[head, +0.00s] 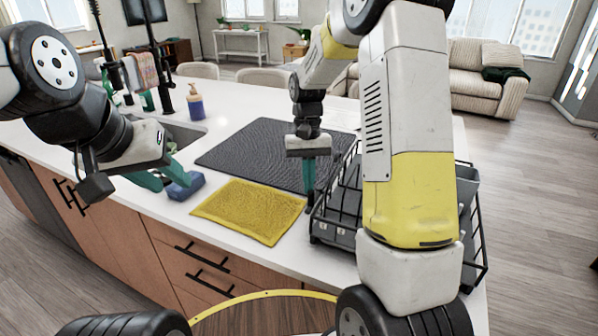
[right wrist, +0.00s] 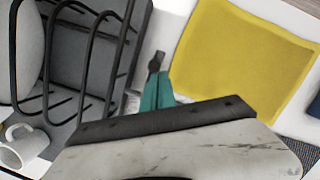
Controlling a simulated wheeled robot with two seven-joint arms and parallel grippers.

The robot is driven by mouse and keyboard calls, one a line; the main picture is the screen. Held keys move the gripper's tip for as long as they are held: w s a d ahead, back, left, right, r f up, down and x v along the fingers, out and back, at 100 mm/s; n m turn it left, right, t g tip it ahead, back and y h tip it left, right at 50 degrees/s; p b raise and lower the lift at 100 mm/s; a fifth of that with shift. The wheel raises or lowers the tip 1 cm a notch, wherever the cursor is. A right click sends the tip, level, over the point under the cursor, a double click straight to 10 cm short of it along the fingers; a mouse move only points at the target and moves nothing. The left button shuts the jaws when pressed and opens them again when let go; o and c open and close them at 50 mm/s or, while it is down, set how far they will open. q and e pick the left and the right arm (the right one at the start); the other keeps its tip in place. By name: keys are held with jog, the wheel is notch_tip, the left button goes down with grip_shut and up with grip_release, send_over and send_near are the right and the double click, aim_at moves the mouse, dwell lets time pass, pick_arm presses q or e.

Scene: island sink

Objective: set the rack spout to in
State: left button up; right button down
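The dish rack (head: 347,228), black wire over a grey tray, stands at the counter's right end, partly hidden by my right arm. Its wires and tray also show at the left of the right wrist view (right wrist: 80,60). My right gripper (head: 308,188) points down at the rack's left side, its teal fingers together. A small dark piece (right wrist: 155,62) shows at the fingertips; I cannot tell whether it is the spout or part of a finger, nor which way the spout is set. My left gripper (head: 168,178) is open and empty beside a blue sponge.
A yellow cloth (head: 250,210) lies left of the rack, with a dark drying mat (head: 255,150) behind it. The blue sponge (head: 186,187) lies near the front edge. A soap bottle (head: 195,103) stands by the sink. A white mug (right wrist: 22,148) is in the rack.

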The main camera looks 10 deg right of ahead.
jog(key=shift+s+d+f, duration=0.1)
jog(key=shift+s, duration=0.3)
jog(key=shift+w, duration=0.15)
jog(key=shift+w+a, duration=0.35)
jog(key=shift+w, duration=0.2)
jog(key=v, duration=0.8)
jog(key=s+d+r+t+y, duration=0.1)
jog(key=s+r+t, duration=0.2)
jog(key=s+r, duration=0.5)
jog(key=s+r+n+t+y, duration=0.1)
jog(key=s+t, duration=0.4)
jog(key=s, duration=0.8)
jog(key=shift+s+d+r+t, duration=0.2)
jog(key=shift+s+r+t, duration=0.2)
jog(key=shift+r, duration=0.1)
